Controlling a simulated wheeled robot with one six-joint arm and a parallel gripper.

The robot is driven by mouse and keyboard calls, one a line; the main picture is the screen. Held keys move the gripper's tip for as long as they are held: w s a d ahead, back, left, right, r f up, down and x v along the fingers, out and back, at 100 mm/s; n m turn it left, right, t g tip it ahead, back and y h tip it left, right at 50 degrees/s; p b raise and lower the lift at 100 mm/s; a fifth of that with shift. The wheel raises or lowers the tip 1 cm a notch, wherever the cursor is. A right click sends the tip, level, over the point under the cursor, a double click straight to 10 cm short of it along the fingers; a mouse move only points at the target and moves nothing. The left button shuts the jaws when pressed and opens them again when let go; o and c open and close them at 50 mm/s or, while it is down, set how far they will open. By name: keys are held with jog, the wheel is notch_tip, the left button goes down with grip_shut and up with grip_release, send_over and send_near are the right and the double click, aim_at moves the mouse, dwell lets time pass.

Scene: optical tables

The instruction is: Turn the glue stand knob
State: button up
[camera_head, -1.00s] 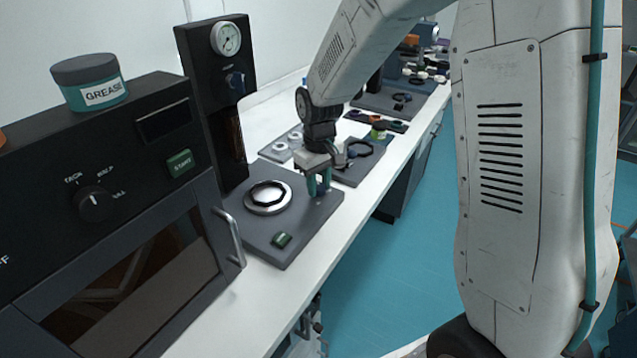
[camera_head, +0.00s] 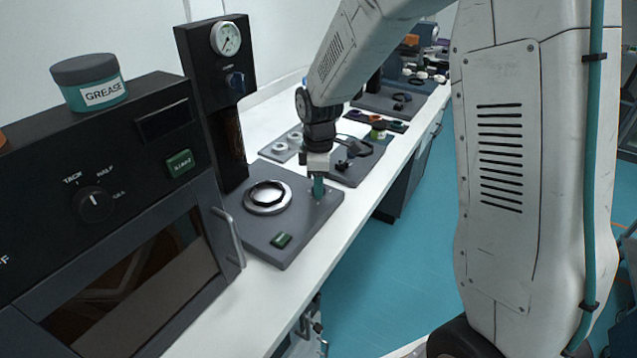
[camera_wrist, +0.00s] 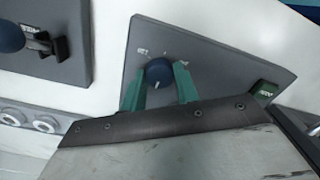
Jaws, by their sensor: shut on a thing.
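The glue stand has a dark grey base plate (camera_head: 290,245) with a round metal ring and a tall black column (camera_head: 212,110) behind it. Its knob (camera_wrist: 158,72) is a round blue cap with a white pointer mark, with small markings beside it on the plate. My gripper (camera_head: 318,188) is low over the right part of the plate. In the wrist view, my gripper's green fingers (camera_wrist: 159,82) stand on either side of the knob, shut on it. In the head view the fingers hide the knob.
A green button (camera_head: 281,240) is at the plate's front corner. A dark oven-like unit (camera_head: 120,240) with a handle stands at the left, a grease jar (camera_head: 90,82) on top. Another grey plate (camera_head: 352,170) with small parts lies just beyond my gripper. The white table's front edge is at the right.

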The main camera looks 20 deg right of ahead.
jog(key=shift+n, duration=0.5)
jog(key=o, duration=1)
jog(key=shift+c, duration=0.2)
notch_tip(320, 180, up, 8)
jog(key=shift+f, duration=0.1)
